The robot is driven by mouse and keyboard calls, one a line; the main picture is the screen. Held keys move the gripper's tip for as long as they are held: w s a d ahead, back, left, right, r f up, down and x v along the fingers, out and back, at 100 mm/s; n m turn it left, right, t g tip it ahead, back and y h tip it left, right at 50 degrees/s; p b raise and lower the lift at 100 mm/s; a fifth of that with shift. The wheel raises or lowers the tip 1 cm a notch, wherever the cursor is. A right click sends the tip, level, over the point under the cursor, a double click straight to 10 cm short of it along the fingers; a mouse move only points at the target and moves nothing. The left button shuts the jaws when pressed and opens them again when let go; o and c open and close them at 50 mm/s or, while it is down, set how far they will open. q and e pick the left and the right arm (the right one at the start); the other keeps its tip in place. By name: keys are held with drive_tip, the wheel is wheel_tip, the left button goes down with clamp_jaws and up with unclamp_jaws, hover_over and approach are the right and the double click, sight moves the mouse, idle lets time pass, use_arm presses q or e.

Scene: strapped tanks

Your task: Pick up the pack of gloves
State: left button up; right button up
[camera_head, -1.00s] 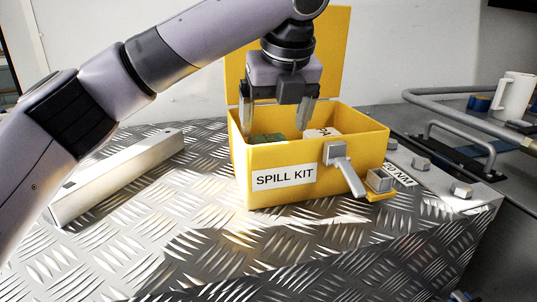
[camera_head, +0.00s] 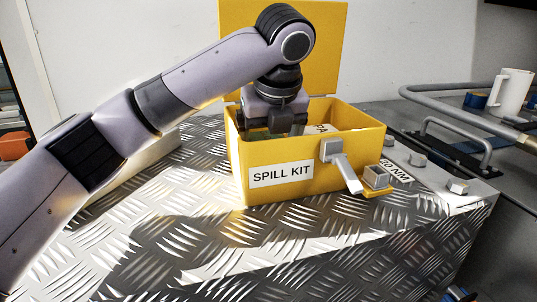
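The yellow spill kit box (camera_head: 315,170) stands on the tread-plate surface with its lid up. My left gripper (camera_head: 272,128) points straight down into the left half of the box. Its fingers look spread apart as before, but their tips are hidden behind the front wall. A dark green item (camera_head: 257,133) shows in part between the fingers; I cannot tell whether it is the pack of gloves. A pale item with dark marks (camera_head: 321,129) shows in part just right of the gripper. My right gripper is not in view.
The raised yellow lid (camera_head: 330,55) stands behind my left arm. A latch lever (camera_head: 345,172) hangs on the box front. A pale metal bar (camera_head: 150,155) lies behind my arm at left. A white mug (camera_head: 511,93) and grey pipes (camera_head: 450,101) are at right. The front plate is clear.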

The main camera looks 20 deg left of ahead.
use_arm(q)
drive_tip(key=shift+f, duration=0.25)
idle(0.3)
drive_tip(key=c, duration=0.9)
drive_tip(key=shift+r, duration=0.2)
wheel_tip(320, 180, up, 20)
drive_tip(key=shift+r, duration=0.1)
idle(0.3)
